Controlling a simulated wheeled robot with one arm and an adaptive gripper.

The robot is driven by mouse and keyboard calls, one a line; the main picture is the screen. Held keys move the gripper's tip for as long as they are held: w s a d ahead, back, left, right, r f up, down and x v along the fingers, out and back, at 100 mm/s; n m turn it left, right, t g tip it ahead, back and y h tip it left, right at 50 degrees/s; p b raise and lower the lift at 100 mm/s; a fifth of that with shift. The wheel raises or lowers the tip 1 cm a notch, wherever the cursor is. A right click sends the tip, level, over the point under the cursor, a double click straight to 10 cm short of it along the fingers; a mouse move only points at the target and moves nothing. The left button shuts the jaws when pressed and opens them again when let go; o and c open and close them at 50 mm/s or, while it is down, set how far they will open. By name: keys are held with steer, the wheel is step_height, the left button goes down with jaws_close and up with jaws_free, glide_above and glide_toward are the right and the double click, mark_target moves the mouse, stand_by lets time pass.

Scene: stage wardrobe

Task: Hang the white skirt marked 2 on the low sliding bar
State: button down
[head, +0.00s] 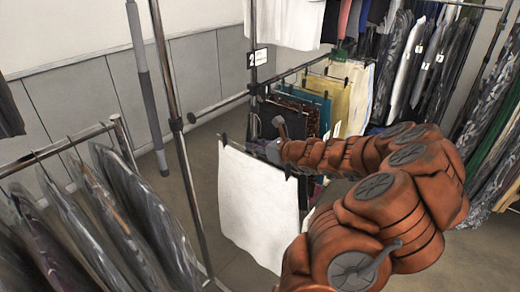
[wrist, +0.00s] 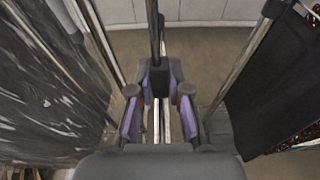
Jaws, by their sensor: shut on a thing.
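The white skirt (head: 258,205) hangs below my gripper (head: 272,150) in the head view, clear of the floor. A dark hanger runs along its top edge; no number shows on the skirt itself. In the wrist view my gripper (wrist: 160,95) is shut on the dark hanger (wrist: 154,35), and a thin pale strip of the skirt (wrist: 163,122) shows between the fingers. A low bar (head: 300,70) holding several skirts lies behind the gripper; its end sticks out left past an upright post. The skirt hangs in front of this bar, apart from it.
A "2" sign (head: 258,57) is on the post above the low bar. Black (head: 290,120), teal (head: 318,100) and mustard (head: 338,100) skirts hang there. Covered garments (head: 130,220) fill a rack at left, beside a metal post (head: 180,150). Floor is open between.

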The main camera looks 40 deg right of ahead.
mark_target(228, 140)
steer(key=shift+w+a+b, duration=0.25)
steer(key=shift+w+b, duration=0.05)
steer(key=shift+w, duration=1.65)
steer(key=shift+w+a+b, duration=0.25)
steer(key=shift+w+a, duration=0.05)
steer(key=shift+w, duration=1.7)
steer(key=shift+w+a+b, duration=0.25)
steer(key=shift+w+b, duration=0.05)
steer(key=shift+w, duration=1.95)
steer(key=shift+s, duration=0.1)
steer(key=shift+r+p, duration=0.2)
steer(key=shift+p, duration=0.1)
steer(key=w+a+p, duration=0.1)
steer(key=w+p, duration=0.1)
steer(key=w, duration=0.5)
steer(key=shift+w, duration=0.15)
steer(key=shift+w+f+b, duration=0.1)
steer(key=shift+f+b, duration=0.7)
steer(key=shift+f, duration=0.95)
